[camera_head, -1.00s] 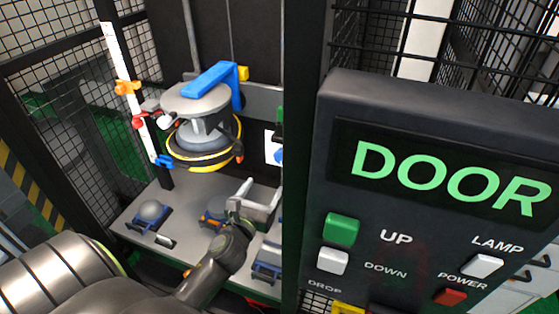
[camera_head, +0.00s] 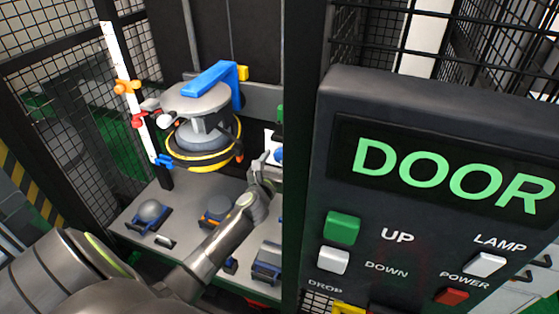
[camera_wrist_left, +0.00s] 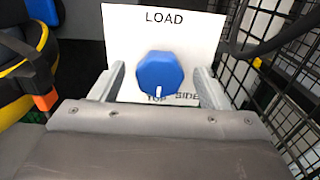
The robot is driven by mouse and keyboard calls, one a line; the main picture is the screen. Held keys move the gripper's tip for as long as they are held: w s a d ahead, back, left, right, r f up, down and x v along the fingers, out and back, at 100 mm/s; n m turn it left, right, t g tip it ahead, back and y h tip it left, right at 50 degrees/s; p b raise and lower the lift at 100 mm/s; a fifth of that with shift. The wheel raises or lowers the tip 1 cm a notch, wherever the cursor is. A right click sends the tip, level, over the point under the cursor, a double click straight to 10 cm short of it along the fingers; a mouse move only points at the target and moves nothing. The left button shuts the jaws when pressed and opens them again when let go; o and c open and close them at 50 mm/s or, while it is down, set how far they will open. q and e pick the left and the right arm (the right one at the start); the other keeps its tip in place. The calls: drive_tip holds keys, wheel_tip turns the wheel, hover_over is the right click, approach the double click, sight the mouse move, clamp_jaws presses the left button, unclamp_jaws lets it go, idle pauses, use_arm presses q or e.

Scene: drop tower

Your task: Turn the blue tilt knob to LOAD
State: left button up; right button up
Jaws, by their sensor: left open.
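The blue tilt knob (camera_wrist_left: 160,73) sits on a white plate (camera_wrist_left: 121,35) in the left wrist view. The plate reads LOAD above the knob, and TOP and SIDE below it. A white mark on the knob points down, between TOP and SIDE. My left gripper (camera_wrist_left: 161,82) is open, with one finger on each side of the knob; I cannot tell whether they touch it. In the head view my left gripper (camera_head: 268,163) is beside the plate, and a sliver of the blue knob (camera_head: 279,154) shows at the dark post. My right gripper is not in view.
A dark panel reading DOOR (camera_head: 450,178) with a green UP button (camera_head: 342,228) fills the right. A grey drum with a yellow ring (camera_head: 203,160) hangs left of my gripper. Below is a grey shelf (camera_head: 190,190) with several small blue fixtures. Black mesh (camera_wrist_left: 284,70) stands close on the right.

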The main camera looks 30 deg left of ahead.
use_arm(q)
drive_tip(key=c, duration=1)
drive_tip(key=shift+o, duration=0.2)
